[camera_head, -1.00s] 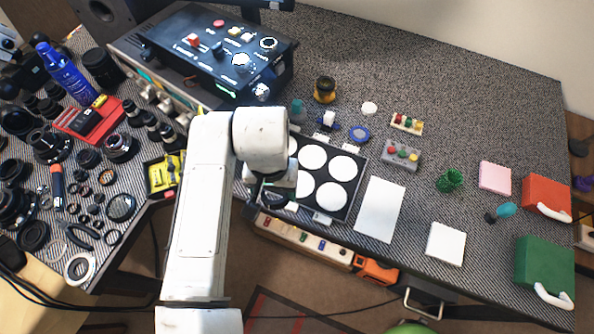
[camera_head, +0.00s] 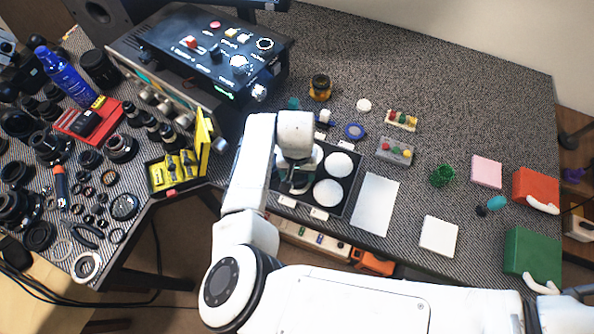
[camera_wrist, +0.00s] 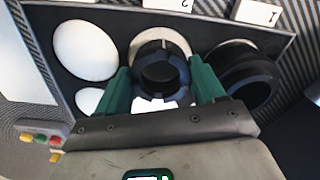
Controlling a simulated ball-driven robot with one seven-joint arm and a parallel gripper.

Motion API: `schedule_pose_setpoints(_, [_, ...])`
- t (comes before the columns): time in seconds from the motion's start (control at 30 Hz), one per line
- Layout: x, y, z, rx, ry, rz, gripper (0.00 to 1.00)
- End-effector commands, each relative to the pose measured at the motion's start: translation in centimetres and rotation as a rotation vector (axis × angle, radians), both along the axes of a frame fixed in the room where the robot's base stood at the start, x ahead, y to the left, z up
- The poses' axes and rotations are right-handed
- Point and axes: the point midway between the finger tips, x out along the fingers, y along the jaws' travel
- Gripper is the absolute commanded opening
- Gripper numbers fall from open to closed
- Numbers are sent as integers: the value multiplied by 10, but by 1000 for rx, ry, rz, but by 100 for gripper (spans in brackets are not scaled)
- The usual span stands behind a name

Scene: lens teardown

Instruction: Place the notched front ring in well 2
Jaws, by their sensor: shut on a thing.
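My gripper (camera_wrist: 162,88) has two green fingers shut on the dark notched front ring (camera_wrist: 180,68). In the wrist view the ring is over well 2, below the "2" label (camera_wrist: 181,4), with part of the well's white disc (camera_wrist: 176,37) showing behind it. I cannot tell whether the ring touches the disc. A black ring part (camera_wrist: 252,84) sits in well 1, by the "1" label (camera_wrist: 258,13). In the head view my gripper (camera_head: 293,180) is over the left part of the black tray (camera_head: 350,204), and the held ring is mostly hidden.
Two white discs show bare in the tray's right wells (camera_head: 340,165). A white sheet (camera_head: 375,204) lies right of the tray. A yellow-lined box (camera_head: 178,170) stands open to the left. A control box (camera_head: 200,50) stands behind. A button block (camera_head: 395,151) is at the back right.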

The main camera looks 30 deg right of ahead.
Motion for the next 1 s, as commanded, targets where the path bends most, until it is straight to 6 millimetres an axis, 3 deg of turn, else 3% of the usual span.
schedule_pose_setpoints(0.37, [0,0,-5,0,0,1,20])
schedule_pose_setpoints(0.4, [0,0,-5,0,0,1,70])
schedule_pose_setpoints(0.5, [0,0,-5,0,0,1,79])
schedule_pose_setpoints(0.87, [0,0,2,-1,-2,0,79])
schedule_pose_setpoints(1.0, [1,1,23,-2,-3,1,79])
